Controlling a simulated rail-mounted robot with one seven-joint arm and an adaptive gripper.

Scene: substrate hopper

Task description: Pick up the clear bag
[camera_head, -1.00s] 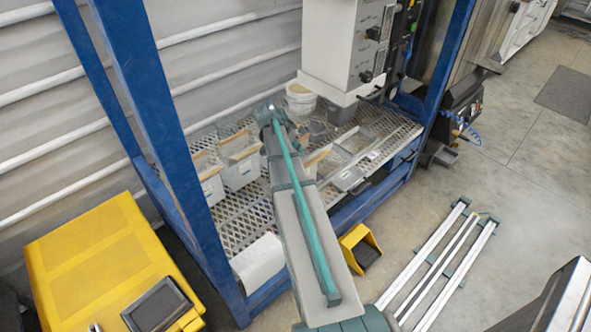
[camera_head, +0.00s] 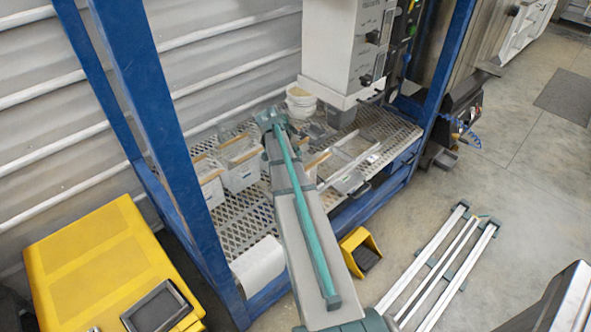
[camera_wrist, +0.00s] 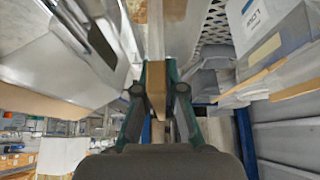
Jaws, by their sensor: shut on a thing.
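My gripper (camera_wrist: 158,72) is in the wrist view, its two dark green fingers close on either side of a tan strip (camera_wrist: 156,92). It looks shut on this strip, which I take to be the top edge of the clear bag; a pale, narrow part stretches away beyond the fingers. The bag's body is hard to make out. In the head view my arm covers the gripper's fingers. A tan-edged clear item (camera_head: 317,160) shows just right of my arm, and I cannot tell whether it is the held one.
Clear containers with tan strips (camera_head: 240,170) stand on the mesh shelf (camera_head: 235,222) left of my arm. A white bucket (camera_head: 300,101) and the grey hopper unit (camera_head: 345,50) are behind. Blue frame posts (camera_head: 160,120) rise at the left. A yellow case (camera_head: 95,255) is at lower left.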

